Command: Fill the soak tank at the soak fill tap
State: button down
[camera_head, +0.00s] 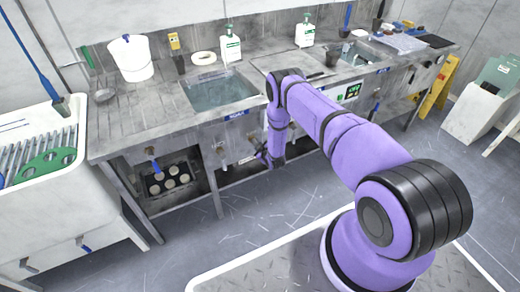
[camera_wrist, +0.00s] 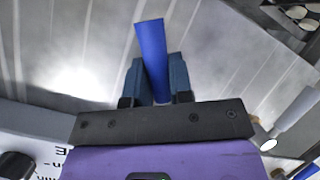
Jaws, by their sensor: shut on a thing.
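The wrist view shows my gripper (camera_wrist: 153,85) with its dark fingers shut around a blue lever handle (camera_wrist: 150,45). The handle's far end sticks out past the fingers, and where it is fixed is hidden. In the head view my gripper (camera_head: 263,157) is low at the front of the steel bench, below and right of the left basin. That basin (camera_head: 222,93) holds clear water below its rim. A small blue label (camera_head: 236,116) is on the bench front under it; its words are too small to read surely. Which tap the handle belongs to is hard to tell.
The steel bench (camera_head: 135,115) carries a white bucket (camera_head: 131,58), pump bottles (camera_head: 230,45) and a second basin (camera_head: 355,53). A white tub (camera_head: 60,185) with blue-handled taps stands at left. A yellow floor sign (camera_head: 437,88) stands at right. Floor before the bench is clear.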

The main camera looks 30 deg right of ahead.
jog(key=c, duration=1)
grip_release()
jog(key=v, duration=1)
jog(key=shift+s+a+r, duration=0.1)
jog(key=shift+s+r, duration=0.05)
jog(key=shift+s, duration=0.2)
